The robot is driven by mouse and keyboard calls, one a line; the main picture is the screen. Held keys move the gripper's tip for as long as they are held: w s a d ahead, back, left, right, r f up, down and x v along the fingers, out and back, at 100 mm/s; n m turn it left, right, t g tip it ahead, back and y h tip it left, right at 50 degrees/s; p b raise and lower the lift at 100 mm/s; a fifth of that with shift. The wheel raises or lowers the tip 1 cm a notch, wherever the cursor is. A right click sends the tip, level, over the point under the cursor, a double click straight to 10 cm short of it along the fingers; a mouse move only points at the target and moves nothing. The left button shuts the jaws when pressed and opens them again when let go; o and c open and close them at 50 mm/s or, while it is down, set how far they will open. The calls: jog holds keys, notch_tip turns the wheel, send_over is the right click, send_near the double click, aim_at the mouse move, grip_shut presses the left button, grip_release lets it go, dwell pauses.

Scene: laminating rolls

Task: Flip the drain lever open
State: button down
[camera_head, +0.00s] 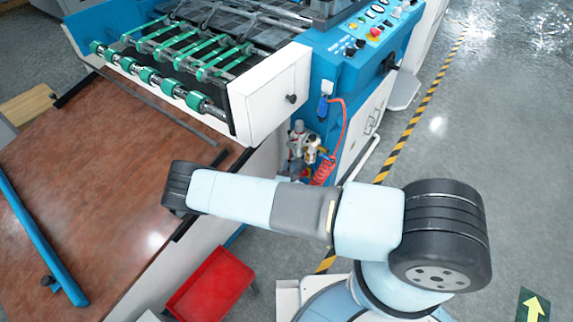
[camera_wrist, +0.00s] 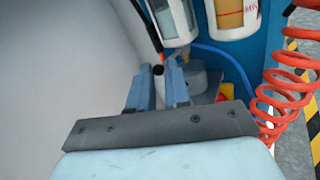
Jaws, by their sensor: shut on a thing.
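In the wrist view, the two blue fingers of my gripper (camera_wrist: 159,76) are closed around a small dark, round-ended piece with a pale tip, which appears to be the drain lever (camera_wrist: 158,71). Much of it is hidden between the fingers, so its angle cannot be told. Just beyond it hang a clear-and-white bowl (camera_wrist: 174,20) and an amber bowl (camera_wrist: 230,14) of the air unit. In the head view, the air unit (camera_head: 297,140) is on the blue machine's side, partly behind my arm. My gripper is hidden there.
A red coiled hose (camera_wrist: 285,90) hangs close to the right of my gripper. A grey cylinder (camera_wrist: 196,78) and a yellow part sit just behind the fingers. A pale wall (camera_wrist: 60,70) lies on the left. A red bin (camera_head: 212,285) stands on the floor.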

jog(key=shift+s+d+n+g+y, duration=0.2)
jog(key=shift+d+n+g+y, duration=0.45)
jog(key=shift+n+y, duration=1.1)
jog(key=shift+s+d+n+g+y, duration=0.3)
jog(key=shift+d+n+y, duration=0.7)
jog(key=shift+y, duration=1.45)
jog(key=shift+s+d+n+g+y, duration=0.15)
jog(key=shift+d+n+g+y, duration=0.45)
jog(key=shift+n+y, duration=1.2)
jog(key=shift+d+m+y, duration=0.15)
jog(key=shift+m+y, duration=0.1)
jog(key=shift+y, duration=0.15)
jog(key=c, duration=1.1)
grip_release()
jog(key=shift+d, duration=0.1)
